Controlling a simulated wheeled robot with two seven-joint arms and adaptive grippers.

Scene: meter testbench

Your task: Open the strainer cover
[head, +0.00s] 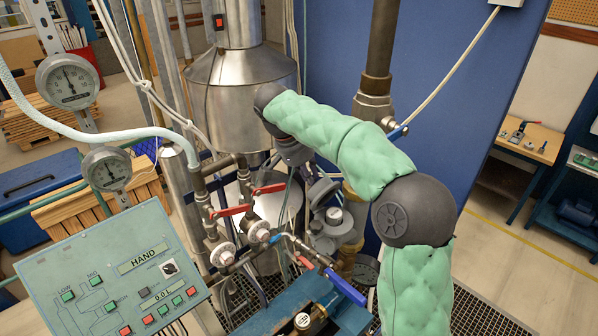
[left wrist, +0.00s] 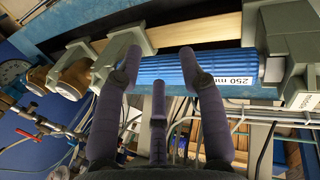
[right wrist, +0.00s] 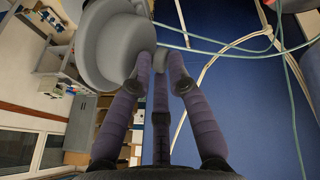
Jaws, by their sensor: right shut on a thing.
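A light grey round part, which looks like the strainer cover (right wrist: 112,45), fills the upper left of the right wrist view. My right gripper (right wrist: 160,62) is shut on the small rounded end that sticks out from it. In the head view my right gripper (head: 318,182) reaches down to the grey strainer (head: 336,232), among the pipes in the middle. The wrist and arm partly hide that area, and I cannot tell whether the cover is ajar. My left gripper (left wrist: 159,72) is open and empty, near a blue ribbed cylinder (left wrist: 212,66) marked 250 mm.
Red-handled valves (head: 268,189) and a blue lever (head: 345,287) stand close to the strainer. A control panel (head: 112,275) is at the lower left. A steel vessel (head: 240,80) stands behind. Hoses and cables cross the right wrist view (right wrist: 215,50).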

